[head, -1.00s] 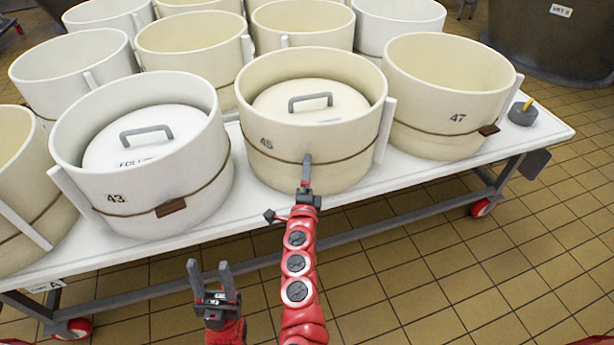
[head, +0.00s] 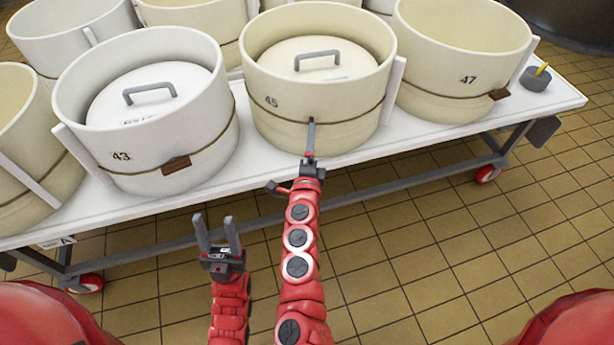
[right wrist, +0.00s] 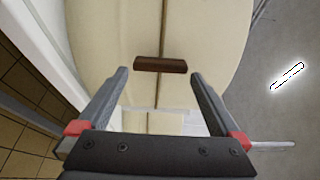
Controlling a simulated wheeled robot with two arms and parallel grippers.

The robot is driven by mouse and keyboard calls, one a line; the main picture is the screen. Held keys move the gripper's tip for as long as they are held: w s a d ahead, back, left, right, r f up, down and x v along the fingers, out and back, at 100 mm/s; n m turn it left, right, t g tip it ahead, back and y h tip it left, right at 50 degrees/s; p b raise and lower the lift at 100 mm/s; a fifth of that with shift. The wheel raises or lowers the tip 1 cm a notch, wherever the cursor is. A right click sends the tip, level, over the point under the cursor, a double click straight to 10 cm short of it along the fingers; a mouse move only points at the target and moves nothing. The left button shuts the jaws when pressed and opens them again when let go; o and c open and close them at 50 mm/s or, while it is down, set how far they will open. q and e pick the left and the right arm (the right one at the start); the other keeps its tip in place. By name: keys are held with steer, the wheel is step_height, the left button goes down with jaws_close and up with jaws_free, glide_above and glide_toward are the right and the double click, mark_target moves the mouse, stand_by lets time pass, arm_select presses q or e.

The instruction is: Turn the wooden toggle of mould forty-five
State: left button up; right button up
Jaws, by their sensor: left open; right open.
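Mould forty-five (head: 345,132) is a cream round tub on the white table, with a lid and handle inside and a dark cord around it. My right gripper (head: 311,124) is at its front and hides the toggle in the head view. In the right wrist view the brown wooden toggle (right wrist: 160,64) lies across the cord. It shows between and just past the open fingertips of my right gripper (right wrist: 159,74), with a gap to each finger. My left gripper (head: 218,222) is open and empty, low in front of the table.
Mould 43 (head: 208,149), with its toggle along its cord, stands to the left, and mould 47 (head: 440,100) to the right. More tubs stand behind. A grey weight-like piece (head: 535,79) sits at the right end of the white table (head: 420,128). The tiled floor in front is clear.

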steer(key=s+a+p, duration=0.1)
steer(key=s, duration=1.2)
steer(key=shift+s, duration=0.3)
